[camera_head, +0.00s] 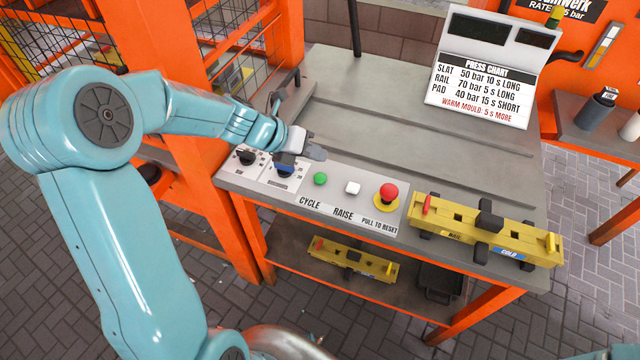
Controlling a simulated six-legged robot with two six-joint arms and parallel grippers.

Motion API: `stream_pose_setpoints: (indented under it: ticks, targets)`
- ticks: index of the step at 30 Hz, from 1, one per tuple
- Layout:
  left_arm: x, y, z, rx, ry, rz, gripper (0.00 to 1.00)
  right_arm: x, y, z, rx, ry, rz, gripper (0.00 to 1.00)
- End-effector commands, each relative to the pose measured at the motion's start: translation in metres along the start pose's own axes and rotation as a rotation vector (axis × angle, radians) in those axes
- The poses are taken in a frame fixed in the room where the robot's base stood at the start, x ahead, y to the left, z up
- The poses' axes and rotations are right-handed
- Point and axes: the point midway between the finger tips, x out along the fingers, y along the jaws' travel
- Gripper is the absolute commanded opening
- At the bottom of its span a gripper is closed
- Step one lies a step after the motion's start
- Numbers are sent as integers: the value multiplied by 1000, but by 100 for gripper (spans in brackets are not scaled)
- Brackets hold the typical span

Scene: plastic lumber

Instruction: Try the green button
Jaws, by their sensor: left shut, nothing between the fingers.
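The green button (320,179) sits on the light control panel at the table's front edge, above the label CYCLE. My left arm comes in from the left, and my left gripper (318,153) is shut and empty. In the picture its fingertips are just above the green button, apart from it as far as I can see. A white button (352,188) is right of the green one, above RAISE. A red mushroom button (388,193) on a yellow base is further right, above PULL TO RESET. My right gripper is not in view.
Two dark knobs (247,156) are left of the buttons, partly behind my gripper. A yellow mould (484,232) lies right of the panel; another (352,260) is on the shelf below. An orange post (215,130) stands close to my left arm. A press chart (480,85) stands behind.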

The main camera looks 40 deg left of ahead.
Motion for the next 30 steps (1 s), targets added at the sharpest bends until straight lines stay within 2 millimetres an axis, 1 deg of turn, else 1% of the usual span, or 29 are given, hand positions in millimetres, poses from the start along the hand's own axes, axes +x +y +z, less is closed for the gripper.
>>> stream_pose_setpoints:
  ticks: [1,3,9,30]
  targets:
    - [11,7,-7,1,-1,0,0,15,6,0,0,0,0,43]
    - [17,11,-11,1,-1,-1,0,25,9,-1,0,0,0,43]
    - [29,20,-20,-1,0,0,0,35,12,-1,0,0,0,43]
    - [30,20,-20,0,0,0,0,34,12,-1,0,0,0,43]
